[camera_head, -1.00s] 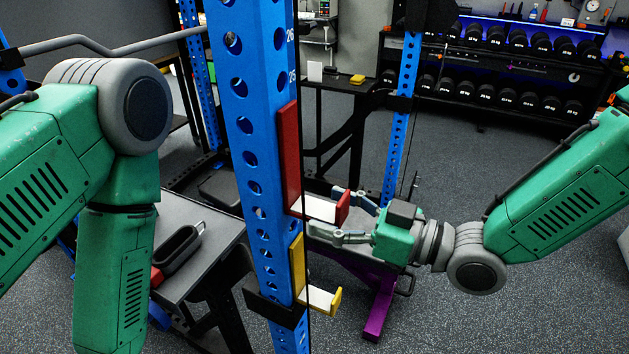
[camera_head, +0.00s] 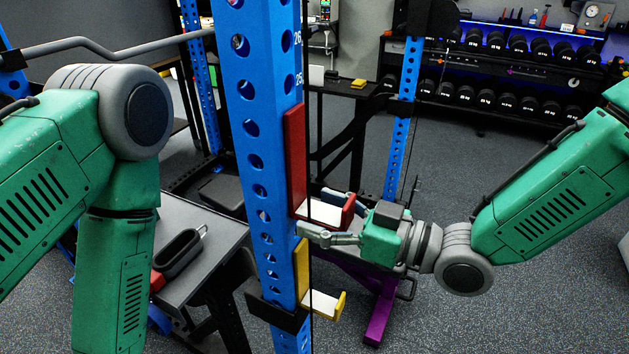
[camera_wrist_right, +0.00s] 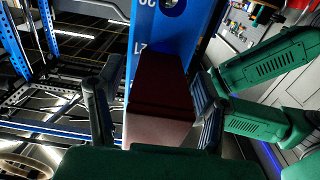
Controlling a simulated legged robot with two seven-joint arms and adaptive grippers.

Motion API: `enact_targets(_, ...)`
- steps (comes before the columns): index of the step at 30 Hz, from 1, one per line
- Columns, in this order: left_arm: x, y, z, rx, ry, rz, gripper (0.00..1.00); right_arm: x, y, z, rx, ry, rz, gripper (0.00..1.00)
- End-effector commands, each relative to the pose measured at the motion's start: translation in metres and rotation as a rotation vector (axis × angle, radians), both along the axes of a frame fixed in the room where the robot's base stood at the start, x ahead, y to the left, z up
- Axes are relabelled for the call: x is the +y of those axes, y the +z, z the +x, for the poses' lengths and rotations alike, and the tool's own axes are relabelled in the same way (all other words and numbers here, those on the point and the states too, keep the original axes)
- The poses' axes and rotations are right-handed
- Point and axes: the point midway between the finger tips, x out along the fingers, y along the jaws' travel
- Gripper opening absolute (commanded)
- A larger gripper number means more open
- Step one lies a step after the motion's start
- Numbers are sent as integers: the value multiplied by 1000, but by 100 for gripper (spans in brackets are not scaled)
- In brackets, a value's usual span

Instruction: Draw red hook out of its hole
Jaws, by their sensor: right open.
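The red hook (camera_head: 295,160) is fixed to the front blue upright (camera_head: 255,120), with its back plate flat along the post and its white-topped arm sticking out to the right, ending in a red lip. My right gripper (camera_head: 322,212) is open around this arm, one finger on the near side and one behind it. In the right wrist view the dark red hook (camera_wrist_right: 158,85) lies between the two spread fingers (camera_wrist_right: 157,72), with gaps visible on both sides. The hook's pin and hole are hidden. My left arm shows at the left; its gripper is out of view.
A yellow hook (camera_head: 303,270) sits just below the red one on the same upright. A grey bench with a black handled object (camera_head: 180,252) stands at left. A purple-legged bench (camera_head: 381,310) is behind my right gripper. Dumbbell racks (camera_head: 500,70) line the back.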

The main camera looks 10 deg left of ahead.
Motion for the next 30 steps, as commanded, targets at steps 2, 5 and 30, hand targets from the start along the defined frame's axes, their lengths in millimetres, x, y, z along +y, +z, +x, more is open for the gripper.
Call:
enact_targets(2, 0, 0, 0, 0, 1, 0, 40, 1, 0, -1, 0, 1, 0, 60)
enact_targets(5, 0, 0, 0, 0, 1, 1, 40, -1, 0, -1, -1, 1, 2, 60)
enact_targets(30, 0, 3, 0, 0, 1, 0, 40, -24, 2, -7, -4, -2, 5, 0)
